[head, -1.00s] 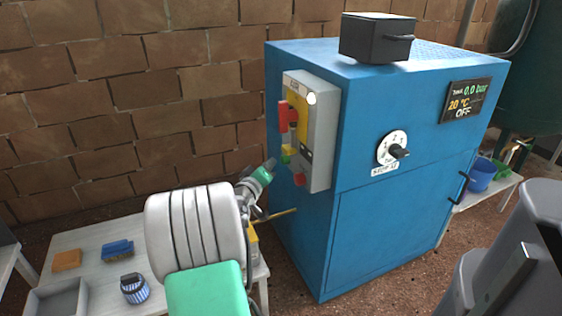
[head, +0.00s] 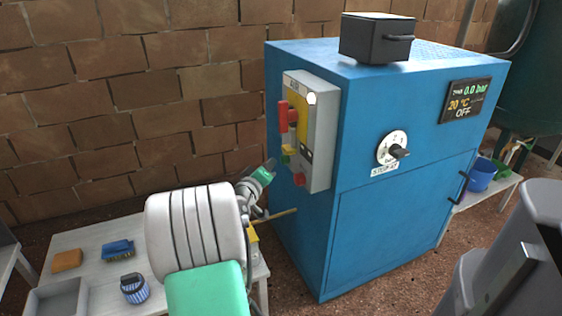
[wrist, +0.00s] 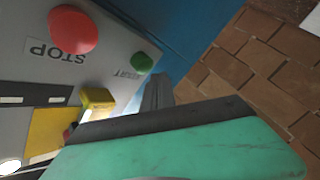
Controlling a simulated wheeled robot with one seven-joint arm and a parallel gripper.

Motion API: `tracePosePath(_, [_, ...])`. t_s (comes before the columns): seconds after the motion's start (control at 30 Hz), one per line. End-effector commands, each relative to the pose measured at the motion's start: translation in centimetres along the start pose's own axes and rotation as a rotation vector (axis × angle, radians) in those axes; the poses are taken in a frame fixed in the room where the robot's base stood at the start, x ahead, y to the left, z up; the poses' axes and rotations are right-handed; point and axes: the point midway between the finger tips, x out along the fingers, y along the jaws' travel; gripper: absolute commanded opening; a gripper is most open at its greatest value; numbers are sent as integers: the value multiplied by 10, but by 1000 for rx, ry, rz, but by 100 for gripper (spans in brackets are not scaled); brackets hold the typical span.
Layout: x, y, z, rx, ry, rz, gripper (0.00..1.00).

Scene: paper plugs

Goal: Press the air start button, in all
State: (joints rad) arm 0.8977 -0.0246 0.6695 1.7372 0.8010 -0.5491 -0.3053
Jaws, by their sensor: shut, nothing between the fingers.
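A grey control box (head: 322,150) with a yellow face is on the side of the blue machine (head: 390,215). In the wrist view a small green button (wrist: 141,62) sits near the box's edge, with a label too blurred to read fully. A larger red button (wrist: 73,30) beside it is marked STOP; it also shows low on the box in the head view (head: 299,180). My gripper (head: 269,166) is shut and empty, just left of the box. In the wrist view its dark fingertips (wrist: 157,92) are close to the green button, apparently with a small gap.
A yellow block (wrist: 97,98) and a red handle (head: 284,115) stick out from the box. The machine's display (head: 465,101) reads 0.0 bar, 20 °C, OFF. A dial (head: 392,148) is on its front. A low table (head: 85,243) with small items stands at left.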

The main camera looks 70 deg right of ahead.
Motion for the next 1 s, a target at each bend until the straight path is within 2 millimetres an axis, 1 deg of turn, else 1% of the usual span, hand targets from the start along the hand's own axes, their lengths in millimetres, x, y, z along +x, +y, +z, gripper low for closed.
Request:
tracePosePath(0.2, [5,5,4,0,-1,1,0])
tracePosePath(1.0, [10,7,7,0,0,0,0])
